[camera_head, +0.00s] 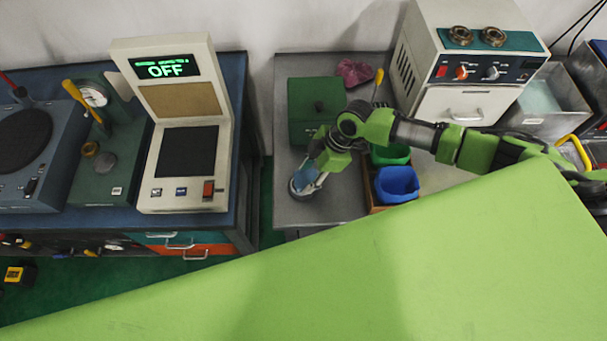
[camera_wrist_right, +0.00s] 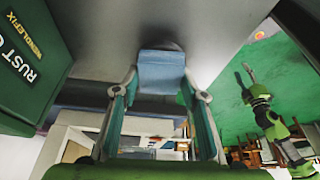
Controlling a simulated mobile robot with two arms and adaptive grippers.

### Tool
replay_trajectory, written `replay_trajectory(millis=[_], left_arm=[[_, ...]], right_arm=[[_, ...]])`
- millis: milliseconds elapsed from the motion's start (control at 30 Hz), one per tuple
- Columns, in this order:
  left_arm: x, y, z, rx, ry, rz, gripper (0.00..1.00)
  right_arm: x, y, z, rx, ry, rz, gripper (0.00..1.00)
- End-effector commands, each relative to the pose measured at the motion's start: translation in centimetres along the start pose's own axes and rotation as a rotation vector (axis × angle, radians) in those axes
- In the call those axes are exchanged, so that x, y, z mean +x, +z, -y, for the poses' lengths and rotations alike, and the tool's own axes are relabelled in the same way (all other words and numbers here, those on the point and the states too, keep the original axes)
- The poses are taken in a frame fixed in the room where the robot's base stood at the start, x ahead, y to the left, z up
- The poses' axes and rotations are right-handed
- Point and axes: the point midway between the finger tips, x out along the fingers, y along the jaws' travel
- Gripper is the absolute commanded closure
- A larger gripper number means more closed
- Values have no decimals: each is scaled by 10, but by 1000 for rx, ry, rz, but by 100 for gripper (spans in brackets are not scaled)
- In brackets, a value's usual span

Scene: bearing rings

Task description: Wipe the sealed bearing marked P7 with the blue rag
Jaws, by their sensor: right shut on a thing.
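My right gripper (camera_head: 305,181) is shut on the blue rag (camera_head: 301,181), low over the front left of the grey bench. The blue rag (camera_wrist_right: 162,72) shows between both fingers in the right wrist view. A round grey thing (camera_head: 296,193), perhaps the bearing, shows partly under the rag; a dark rounded edge shows behind the rag in the wrist view. No P7 mark is readable. Whether rag and round thing touch is unclear. A green arm, apparently my left, shows in the wrist view with its gripper (camera_wrist_right: 246,84), too small to judge.
A green box (camera_head: 313,98) stands behind my gripper. A green bin (camera_head: 391,155) and blue bin (camera_head: 398,185) stand right. A pink rag (camera_head: 354,72) lies behind. Two rings (camera_head: 460,36) (camera_head: 493,37) sit on the white oven (camera_head: 465,103). A console reading OFF (camera_head: 183,130) stands left.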

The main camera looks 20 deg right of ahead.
Motion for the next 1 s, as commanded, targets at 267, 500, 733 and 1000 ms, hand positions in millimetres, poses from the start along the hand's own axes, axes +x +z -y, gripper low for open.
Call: replay_trajectory(millis=[267,500,733,1000], left_arm=[[0,0,0,0,0,0,60],[-7,-1,0,0,0,0,60],[-25,-2,0,0,0,0,60],[-45,-4,1,0,0,0,60]], right_arm=[[-2,2,0,0,1,-1,78],[-8,-1,0,0,1,-1,78],[-26,-8,0,0,1,-1,78],[-46,-17,0,-1,1,-1,78]])
